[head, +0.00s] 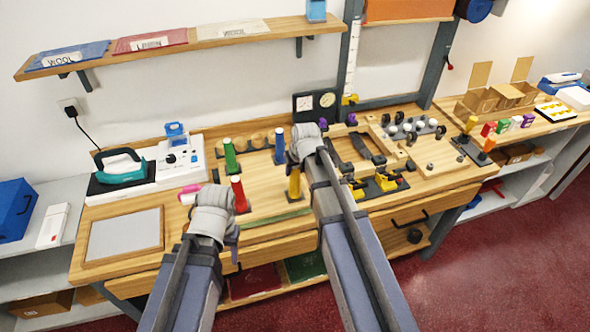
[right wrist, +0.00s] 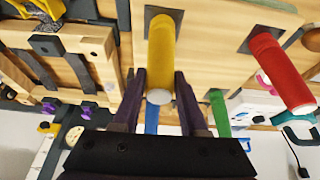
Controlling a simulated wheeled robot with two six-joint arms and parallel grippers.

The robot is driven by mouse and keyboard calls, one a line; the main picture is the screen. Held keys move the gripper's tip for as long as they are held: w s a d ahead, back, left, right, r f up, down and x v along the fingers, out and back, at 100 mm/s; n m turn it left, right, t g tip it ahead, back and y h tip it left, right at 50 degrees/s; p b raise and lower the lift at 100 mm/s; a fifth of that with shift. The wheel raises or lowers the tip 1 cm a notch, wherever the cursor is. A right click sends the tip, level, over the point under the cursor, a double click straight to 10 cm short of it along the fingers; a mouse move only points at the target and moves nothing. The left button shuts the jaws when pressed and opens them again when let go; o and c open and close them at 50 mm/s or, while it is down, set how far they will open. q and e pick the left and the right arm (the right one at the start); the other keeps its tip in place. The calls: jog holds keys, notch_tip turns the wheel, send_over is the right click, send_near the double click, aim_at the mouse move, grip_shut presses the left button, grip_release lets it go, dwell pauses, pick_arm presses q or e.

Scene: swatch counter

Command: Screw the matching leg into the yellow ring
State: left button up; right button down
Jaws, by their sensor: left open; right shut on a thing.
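A yellow leg (head: 294,183) stands upright at the front of the bench, just left of my right arm. In the right wrist view, my right gripper (right wrist: 158,76) has its dark fingers on either side of the yellow leg (right wrist: 160,50) and is shut on it. The leg's far end meets a dark square plate on the wooden board. A yellow ring at its base cannot be made out. Red (head: 239,195), green (head: 230,155) and blue (head: 279,145) legs stand nearby. My left gripper (head: 232,233) is open near the red leg, its fingers partly hidden.
An iron (head: 122,168) and a white control box (head: 181,160) stand at the left. A framed grey panel (head: 126,236) lies front left. Wooden fixtures and black clamps (head: 380,183) crowd the bench right of my right arm. A shelf (head: 180,47) runs above.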

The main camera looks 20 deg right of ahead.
jog(key=shift+c, duration=0.2)
grip_release()
dwell(0.4)
jog(key=shift+r, duration=0.1)
notch_tip(320, 180, up, 6)
jog(key=p, duration=0.6)
dwell(0.5)
